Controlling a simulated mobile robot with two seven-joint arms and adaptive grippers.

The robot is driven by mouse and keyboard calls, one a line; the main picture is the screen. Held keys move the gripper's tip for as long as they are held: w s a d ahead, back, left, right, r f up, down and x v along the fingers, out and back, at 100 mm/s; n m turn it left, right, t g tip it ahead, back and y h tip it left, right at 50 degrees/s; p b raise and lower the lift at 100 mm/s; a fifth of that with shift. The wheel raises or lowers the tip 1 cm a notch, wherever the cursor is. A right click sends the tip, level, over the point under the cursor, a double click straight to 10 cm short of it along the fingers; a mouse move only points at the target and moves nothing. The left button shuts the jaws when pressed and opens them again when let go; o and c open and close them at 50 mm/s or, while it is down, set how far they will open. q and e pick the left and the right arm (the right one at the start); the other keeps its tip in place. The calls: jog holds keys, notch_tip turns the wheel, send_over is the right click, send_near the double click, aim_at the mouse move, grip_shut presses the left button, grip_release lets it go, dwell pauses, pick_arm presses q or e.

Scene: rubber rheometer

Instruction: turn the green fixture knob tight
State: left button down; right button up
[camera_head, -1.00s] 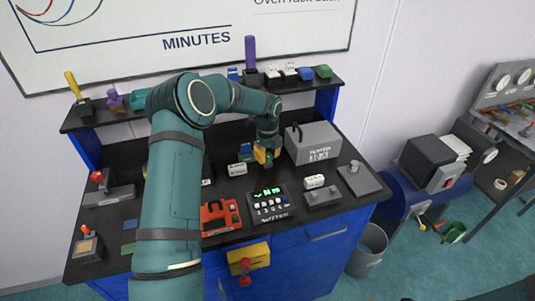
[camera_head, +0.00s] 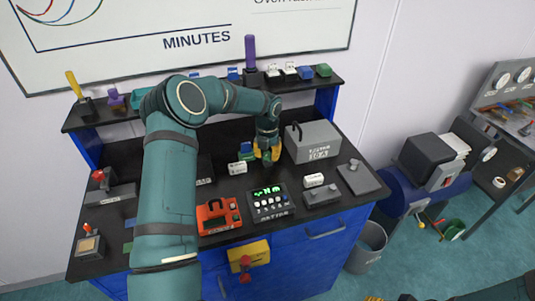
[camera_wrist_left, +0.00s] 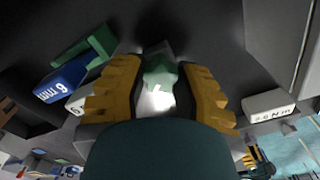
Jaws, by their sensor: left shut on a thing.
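The green fixture knob (camera_wrist_left: 160,72) is between the two yellow fingers of my left gripper (camera_wrist_left: 160,85) in the left wrist view, above a pale, brightly lit part of its fixture. The left gripper is shut on the knob. In the head view my left gripper (camera_head: 266,151) points down at the back of the black bench, left of the grey box, and hides the knob. Of my right gripper, only a small yellow bit shows at the bottom edge of the head view; its state cannot be told.
The grey box (camera_head: 313,142) with a handle stands close right of the left gripper. A black control panel (camera_head: 268,203) and an orange device (camera_head: 218,216) stand nearer the front.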

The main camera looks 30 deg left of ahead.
aim_at(267, 154)
pick_arm(q)
jog(key=shift+w+r+m, duration=0.1)
jog(key=shift+r+m, duration=0.05)
jog(key=shift+m, duration=1.85)
jog(key=c, duration=0.6)
grip_release()
notch_tip(267, 154, up, 10)
